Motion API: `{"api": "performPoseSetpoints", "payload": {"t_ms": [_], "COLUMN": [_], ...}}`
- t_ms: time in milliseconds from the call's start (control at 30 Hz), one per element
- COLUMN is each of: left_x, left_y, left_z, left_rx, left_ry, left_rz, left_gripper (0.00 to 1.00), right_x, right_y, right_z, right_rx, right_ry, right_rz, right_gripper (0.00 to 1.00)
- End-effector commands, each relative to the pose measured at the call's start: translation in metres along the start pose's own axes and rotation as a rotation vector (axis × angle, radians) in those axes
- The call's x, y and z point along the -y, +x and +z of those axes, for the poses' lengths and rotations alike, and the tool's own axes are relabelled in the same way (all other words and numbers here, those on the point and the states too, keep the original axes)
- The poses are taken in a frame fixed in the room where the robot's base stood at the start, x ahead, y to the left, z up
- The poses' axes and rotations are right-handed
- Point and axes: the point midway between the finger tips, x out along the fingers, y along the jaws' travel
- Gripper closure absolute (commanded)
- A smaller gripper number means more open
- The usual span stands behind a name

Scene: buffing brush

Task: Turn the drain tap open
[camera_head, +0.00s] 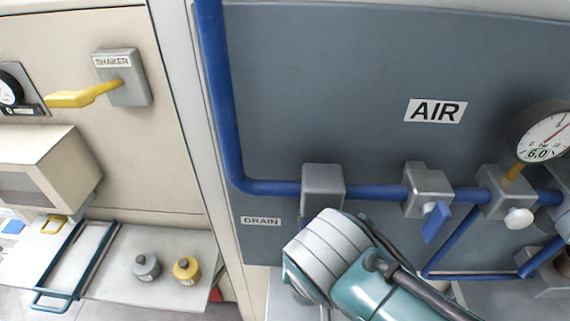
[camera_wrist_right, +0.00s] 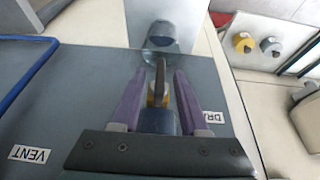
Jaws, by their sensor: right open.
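The drain tap (camera_wrist_right: 159,82) shows in the right wrist view as a thin dark lever with a yellow part, by a blue-grey pipe. My right gripper (camera_wrist_right: 157,78) is open, with one purple finger on each side of the tap's lever. I cannot tell whether either finger touches it. In the head view my right arm comes in from the lower right and hides the tap and the gripper's fingers. The DRAIN label (camera_head: 261,221) is left of the arm, and it is partly covered in the right wrist view (camera_wrist_right: 213,118). My left gripper is not in view.
A blue pipe (camera_head: 380,191) runs across the grey panel above my arm, through a grey block (camera_head: 322,188) and a blue-handled valve (camera_head: 437,221). A gauge (camera_head: 543,136) is at right. A yellow shaker lever (camera_head: 84,95) and two knobbed weights (camera_head: 147,267) are at left.

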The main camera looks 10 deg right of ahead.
Motion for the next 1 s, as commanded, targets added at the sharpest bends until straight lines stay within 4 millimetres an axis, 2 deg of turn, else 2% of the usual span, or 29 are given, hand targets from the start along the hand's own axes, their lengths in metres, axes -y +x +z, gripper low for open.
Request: {"api": "performPoseSetpoints", "payload": {"t_ms": [33, 233, 500, 700, 1000], "left_x": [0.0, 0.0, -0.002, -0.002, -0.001], "left_y": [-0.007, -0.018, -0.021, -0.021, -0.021], "left_z": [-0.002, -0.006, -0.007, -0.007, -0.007], "left_rx": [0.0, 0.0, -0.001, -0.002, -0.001], "left_ry": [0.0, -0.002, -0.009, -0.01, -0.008], "left_rz": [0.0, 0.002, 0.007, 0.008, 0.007], "left_gripper": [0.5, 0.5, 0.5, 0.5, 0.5], "right_x": [0.0, 0.0, 0.0, -0.001, -0.001], "right_y": [-0.01, -0.045, -0.079, -0.088, -0.088], "right_z": [-0.001, -0.001, 0.0, 0.0, 0.0], "right_rx": [0.0, -0.001, 0.0, -0.001, -0.001], "right_ry": [0.002, 0.002, 0.0, 0.0, -0.001], "right_rz": [-0.002, -0.001, -0.001, 0.001, 0.001], "right_gripper": [0.56, 0.56, 0.56, 0.56, 0.56]}}
